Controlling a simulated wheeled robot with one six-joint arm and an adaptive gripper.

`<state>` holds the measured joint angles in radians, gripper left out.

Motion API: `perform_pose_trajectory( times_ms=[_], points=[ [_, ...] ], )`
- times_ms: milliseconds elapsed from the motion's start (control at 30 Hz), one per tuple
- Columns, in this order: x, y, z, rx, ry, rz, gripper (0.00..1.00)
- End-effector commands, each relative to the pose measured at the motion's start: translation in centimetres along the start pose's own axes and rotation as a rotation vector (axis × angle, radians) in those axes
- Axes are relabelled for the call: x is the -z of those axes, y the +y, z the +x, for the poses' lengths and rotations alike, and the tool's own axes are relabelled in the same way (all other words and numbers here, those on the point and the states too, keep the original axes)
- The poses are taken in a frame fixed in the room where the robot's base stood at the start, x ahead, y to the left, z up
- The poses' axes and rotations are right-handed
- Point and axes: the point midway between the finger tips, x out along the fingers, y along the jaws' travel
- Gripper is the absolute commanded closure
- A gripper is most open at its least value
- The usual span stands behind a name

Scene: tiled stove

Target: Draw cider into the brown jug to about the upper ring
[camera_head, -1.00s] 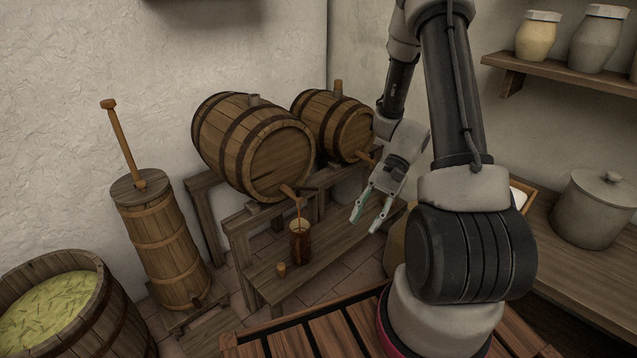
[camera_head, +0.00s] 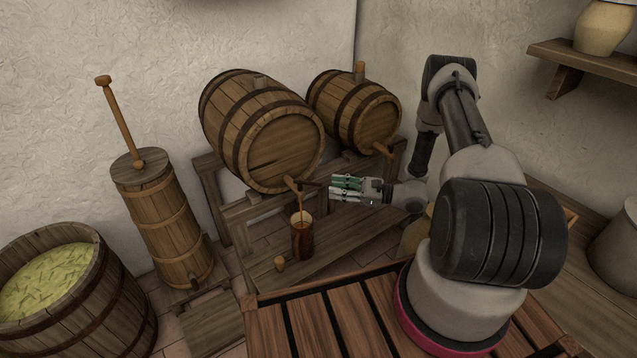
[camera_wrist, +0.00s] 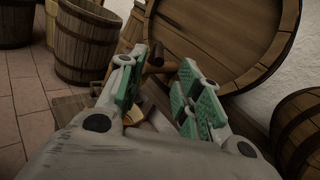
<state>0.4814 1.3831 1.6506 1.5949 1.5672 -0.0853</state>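The brown jug (camera_head: 302,243) stands upright on the low bench below the large barrel's tap (camera_head: 294,188). A thin amber stream (camera_head: 300,203) runs from the tap into the jug's mouth. The liquid level inside is not clear. My gripper (camera_head: 334,187) points left, just right of the tap, with a small gap seeming to remain. In the wrist view my gripper (camera_wrist: 157,90) is open, its green pads apart with nothing held. The wooden tap handle (camera_wrist: 155,67) shows between and beyond the fingertips. A pale patch low between the fingers may be the jug.
The large barrel (camera_head: 265,130) and a smaller barrel (camera_head: 355,112) lie on a wooden rack. A small wooden cup or bung (camera_head: 279,264) is on the bench (camera_head: 345,235) beside the jug. A churn (camera_head: 160,220) and an open tub (camera_head: 70,300) stand left.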

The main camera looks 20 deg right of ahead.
Motion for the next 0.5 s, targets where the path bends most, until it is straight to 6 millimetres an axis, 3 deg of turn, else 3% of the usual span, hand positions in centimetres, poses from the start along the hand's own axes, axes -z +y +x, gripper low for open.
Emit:
perform_pose_trajectory(
  times_ms=[300,500],
  points=[
    [-0.1,0.2,5.0,-0.007,-0.004,-0.004,0.65],
    [-0.1,0.2,7.1,-0.006,-0.003,-0.004,0.65]
  ],
)
